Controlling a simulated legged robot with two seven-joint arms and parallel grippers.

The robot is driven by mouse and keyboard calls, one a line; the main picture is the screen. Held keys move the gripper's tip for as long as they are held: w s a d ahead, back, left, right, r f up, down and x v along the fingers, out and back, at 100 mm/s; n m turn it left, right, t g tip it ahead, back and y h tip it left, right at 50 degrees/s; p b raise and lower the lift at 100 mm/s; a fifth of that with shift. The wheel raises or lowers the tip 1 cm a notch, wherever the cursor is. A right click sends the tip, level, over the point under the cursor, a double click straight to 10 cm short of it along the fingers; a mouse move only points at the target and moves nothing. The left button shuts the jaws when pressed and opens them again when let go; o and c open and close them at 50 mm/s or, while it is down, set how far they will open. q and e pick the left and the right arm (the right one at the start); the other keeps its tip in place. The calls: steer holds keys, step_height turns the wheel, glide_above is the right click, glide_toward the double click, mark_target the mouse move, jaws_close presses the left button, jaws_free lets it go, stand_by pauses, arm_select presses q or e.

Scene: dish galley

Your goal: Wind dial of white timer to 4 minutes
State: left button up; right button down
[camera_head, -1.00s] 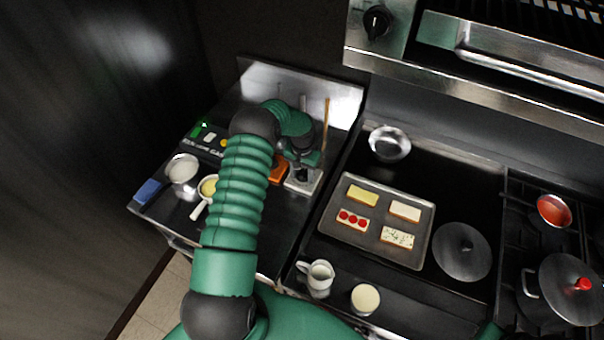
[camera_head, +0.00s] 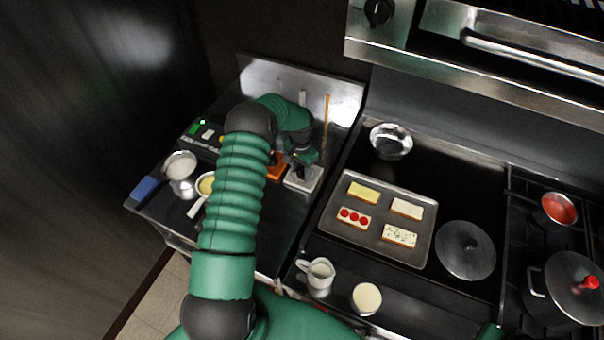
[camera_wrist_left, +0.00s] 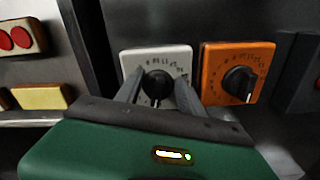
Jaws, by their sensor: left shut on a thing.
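The white timer (camera_wrist_left: 181,54) stands upright in the left wrist view, with a black dial (camera_wrist_left: 158,84) on its numbered face. In the head view the white timer (camera_head: 304,181) is at the right side of the left counter, partly covered by my arm. My left gripper (camera_wrist_left: 160,92) has its two fingers on either side of the dial and is shut on it. The dial's pointer appears to face down; its exact reading is too small to tell. In the head view my left gripper (camera_head: 301,168) is over the white timer.
An orange timer (camera_wrist_left: 217,58) with its own dial stands right beside the white timer in the wrist view. A tray (camera_head: 330,233) with several topped slices lies to the right.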

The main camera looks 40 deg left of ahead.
arm_select(q)
steer(key=m, duration=0.1)
steer(key=m+b, duration=0.1)
steer(key=shift+a+f+m+b, duration=0.1)
steer(key=shift+a+m+b, duration=0.2)
steer(key=shift+m, duration=0.1)
steer(key=m+b, duration=0.1)
steer(key=m, duration=0.1)
steer(key=shift+a+m, duration=0.1)
steer(key=shift+m, duration=0.2)
steer(key=m, duration=0.1)
steer(key=m+b, duration=0.1)
steer(key=m, duration=0.3)
steer(key=shift+w+a+b, duration=0.25)
steer(key=shift+b, duration=0.1)
steer(key=shift+r, duration=0.2)
steer(key=shift+c, duration=0.2)
steer(key=o, duration=1.1)
steer(key=shift+o, duration=1.1)
steer(key=shift+a+f, duration=0.1)
